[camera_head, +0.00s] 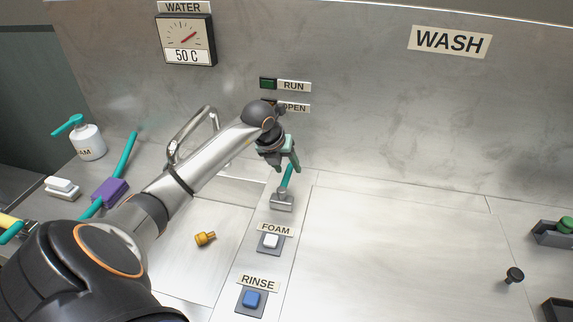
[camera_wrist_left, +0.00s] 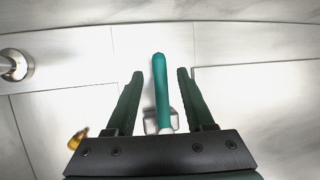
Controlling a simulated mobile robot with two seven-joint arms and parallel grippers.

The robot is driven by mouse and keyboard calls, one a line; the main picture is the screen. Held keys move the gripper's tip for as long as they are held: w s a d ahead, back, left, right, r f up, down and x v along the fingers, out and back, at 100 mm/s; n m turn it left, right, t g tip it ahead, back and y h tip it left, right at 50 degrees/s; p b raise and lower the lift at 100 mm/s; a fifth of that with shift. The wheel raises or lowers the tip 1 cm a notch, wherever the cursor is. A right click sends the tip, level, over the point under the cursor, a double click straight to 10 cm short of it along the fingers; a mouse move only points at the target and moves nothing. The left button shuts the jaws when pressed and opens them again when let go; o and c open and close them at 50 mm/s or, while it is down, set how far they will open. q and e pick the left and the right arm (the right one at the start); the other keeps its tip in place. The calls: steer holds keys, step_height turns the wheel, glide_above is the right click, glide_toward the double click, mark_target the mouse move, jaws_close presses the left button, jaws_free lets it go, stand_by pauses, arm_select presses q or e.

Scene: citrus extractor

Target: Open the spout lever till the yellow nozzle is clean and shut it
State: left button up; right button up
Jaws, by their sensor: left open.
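The teal spout lever (camera_head: 286,178) stands up from a grey metal base (camera_head: 282,202) on the counter. My left gripper (camera_head: 281,164) is open at the lever's upper end. In the left wrist view the lever (camera_wrist_left: 161,90) stands between the two fingers, with a gap on each side. The yellow nozzle (camera_head: 205,238) lies on the pale panel left of the FOAM button and also shows at the lower left of the left wrist view (camera_wrist_left: 77,139). Its surface is too small to judge for dirt. My right gripper is out of view.
A bent metal pipe (camera_head: 190,131) stands behind my left arm. A white FOAM button (camera_head: 270,241) and a blue RINSE button (camera_head: 252,299) sit in front of the lever. The OPEN sign (camera_head: 297,108) is partly covered by my arm. The counter on the right is mostly clear.

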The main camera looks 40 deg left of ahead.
arm_select(q)
steer(key=shift+c, duration=0.3)
jaws_close()
stand_by(1.1)
